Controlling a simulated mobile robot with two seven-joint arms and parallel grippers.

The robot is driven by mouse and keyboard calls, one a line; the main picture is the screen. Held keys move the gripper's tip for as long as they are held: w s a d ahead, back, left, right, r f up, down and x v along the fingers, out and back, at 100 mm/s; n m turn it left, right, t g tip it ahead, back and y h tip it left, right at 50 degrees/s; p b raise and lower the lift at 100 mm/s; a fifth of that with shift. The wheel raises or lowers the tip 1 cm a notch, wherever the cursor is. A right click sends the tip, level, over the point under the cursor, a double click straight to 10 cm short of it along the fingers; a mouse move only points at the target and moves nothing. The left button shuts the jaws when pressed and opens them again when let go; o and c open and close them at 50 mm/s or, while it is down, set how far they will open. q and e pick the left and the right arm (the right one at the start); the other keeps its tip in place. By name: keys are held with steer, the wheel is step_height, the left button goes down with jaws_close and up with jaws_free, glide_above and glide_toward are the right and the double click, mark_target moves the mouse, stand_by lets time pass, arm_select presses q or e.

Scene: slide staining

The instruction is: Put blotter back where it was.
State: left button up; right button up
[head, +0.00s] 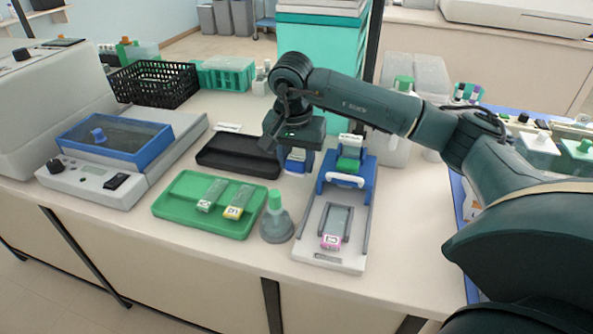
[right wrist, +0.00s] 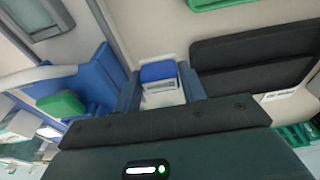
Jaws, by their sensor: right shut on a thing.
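The blotter appears to be the small blue and white block (head: 295,161); its label is too small to read. My right gripper (head: 296,152) points down and is shut on it, over the bench between the black tray and the blue holder. In the right wrist view the blue-topped block (right wrist: 158,73) sits between the two fingers of my right gripper (right wrist: 161,88). The gripper hides part of the block, and I cannot tell whether its bottom touches the bench. My left gripper is out of view.
A black tray (head: 222,159) lies left of the gripper. Right stands a blue holder (head: 369,164) with a green block (head: 348,164) on a white slide base (head: 309,250). A green tray (head: 170,203) with two slides and a green-capped bottle (head: 277,224) are in front.

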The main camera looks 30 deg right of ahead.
mark_target(296, 170)
steer(key=shift+f, duration=1.65)
steer(key=shift+f, duration=0.2)
steer(key=o, duration=0.5)
steer(key=shift+o, duration=0.2)
step_height(296, 170, up, 12)
steer(key=s+a, duration=0.1)
steer(key=shift+a+r, duration=0.15)
steer(key=shift+r, duration=0.05)
steer(key=shift+s+f, duration=0.1)
steer(key=shift+s, duration=0.05)
